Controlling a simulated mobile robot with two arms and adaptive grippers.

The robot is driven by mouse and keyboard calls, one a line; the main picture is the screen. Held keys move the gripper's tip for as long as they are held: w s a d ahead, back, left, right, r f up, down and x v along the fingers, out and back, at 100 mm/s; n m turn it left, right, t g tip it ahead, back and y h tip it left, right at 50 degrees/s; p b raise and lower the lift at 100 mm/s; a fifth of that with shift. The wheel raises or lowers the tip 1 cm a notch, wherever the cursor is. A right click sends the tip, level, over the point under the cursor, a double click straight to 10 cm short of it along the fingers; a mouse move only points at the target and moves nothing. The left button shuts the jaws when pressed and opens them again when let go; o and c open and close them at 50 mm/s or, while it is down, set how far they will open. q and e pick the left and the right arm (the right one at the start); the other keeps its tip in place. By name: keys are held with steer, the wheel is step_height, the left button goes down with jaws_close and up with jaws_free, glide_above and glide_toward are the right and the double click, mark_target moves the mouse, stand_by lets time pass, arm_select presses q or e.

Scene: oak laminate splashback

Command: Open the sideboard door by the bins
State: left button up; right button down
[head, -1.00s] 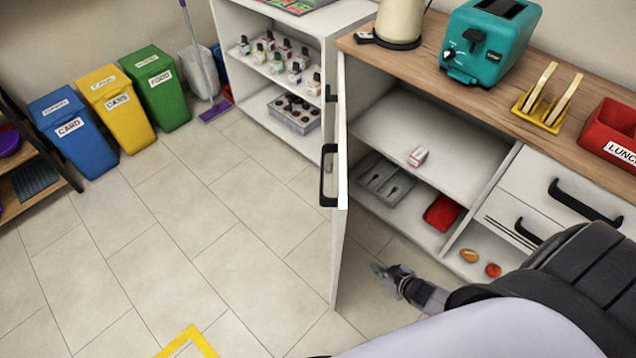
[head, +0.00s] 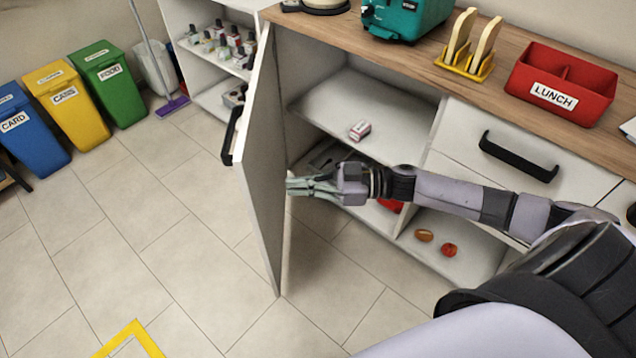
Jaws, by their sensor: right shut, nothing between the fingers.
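The sideboard door (head: 262,190) stands wide open, swung out from the left side of the sideboard (head: 350,30). Its black handle (head: 231,136) is on the far face, at the door's free edge. My right gripper (head: 290,187) is shut and empty, with its tips at or very close to the door's inner face; I cannot tell whether they touch. The bins, blue (head: 30,135), yellow (head: 70,105) and green (head: 112,85), stand at the left by the wall. My left gripper is not in view.
Inside the sideboard, a small box (head: 360,130) lies on the shelf. My right forearm crosses in front of the opening. A black drawer handle (head: 518,157) juts out at the right. A purple mop (head: 172,108) stands behind. The floor (head: 160,240) left of the door is clear.

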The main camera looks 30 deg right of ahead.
mark_target(252, 184)
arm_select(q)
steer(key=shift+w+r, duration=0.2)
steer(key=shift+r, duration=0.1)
arm_select(e)
steer(key=x, duration=0.7)
steer(key=shift+f, duration=0.1)
